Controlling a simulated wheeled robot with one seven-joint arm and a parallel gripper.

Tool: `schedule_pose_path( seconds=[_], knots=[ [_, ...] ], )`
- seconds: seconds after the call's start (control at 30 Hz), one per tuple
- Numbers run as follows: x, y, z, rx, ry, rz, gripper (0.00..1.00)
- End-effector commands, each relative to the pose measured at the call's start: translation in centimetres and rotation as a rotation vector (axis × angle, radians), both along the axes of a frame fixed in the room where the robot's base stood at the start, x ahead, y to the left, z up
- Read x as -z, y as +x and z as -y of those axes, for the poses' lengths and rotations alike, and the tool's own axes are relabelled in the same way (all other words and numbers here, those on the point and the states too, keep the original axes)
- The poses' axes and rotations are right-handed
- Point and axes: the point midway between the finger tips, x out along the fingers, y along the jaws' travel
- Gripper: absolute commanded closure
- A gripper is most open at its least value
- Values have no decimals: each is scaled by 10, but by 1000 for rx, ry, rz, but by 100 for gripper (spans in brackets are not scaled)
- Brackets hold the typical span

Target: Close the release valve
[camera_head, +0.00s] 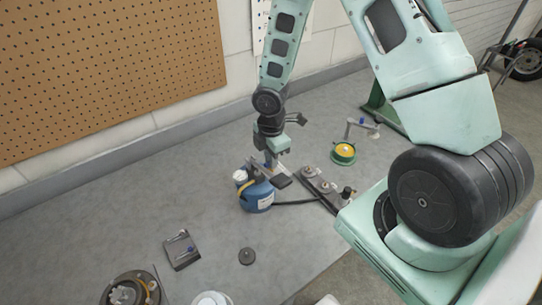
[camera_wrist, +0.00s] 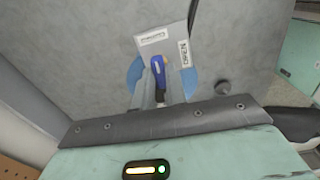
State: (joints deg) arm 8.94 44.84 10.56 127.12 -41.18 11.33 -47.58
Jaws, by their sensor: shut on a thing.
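The release valve shows in the wrist view as a blue lever (camera_wrist: 157,68) on a grey plate (camera_wrist: 178,42) with two white labels. The right label appears to read OPEN; the left one is too small to read surely. My gripper (camera_wrist: 159,84) is shut on the blue lever, a finger on each side. The plate sits over a round blue body, seen in the head view as a blue canister (camera_head: 258,196) with a white cap. In the head view my gripper (camera_head: 271,162) is at the canister's top and hides the lever.
A dark hose (camera_head: 297,202) runs right from the canister to a dark bar with round fittings (camera_head: 324,187). A yellow-green round part (camera_head: 343,153) stands at the back right. A pegboard (camera_head: 100,70) covers the wall behind.

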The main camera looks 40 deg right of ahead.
Motion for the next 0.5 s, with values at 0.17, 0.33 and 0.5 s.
schedule_pose_path(
  seconds=[0.17,0.33,0.5],
  knots=[
    [-1,1,0,-39,1,4,100],
    [-1,1,0,-53,1,4,100],
    [-1,2,0,-53,1,4,100]
  ],
)
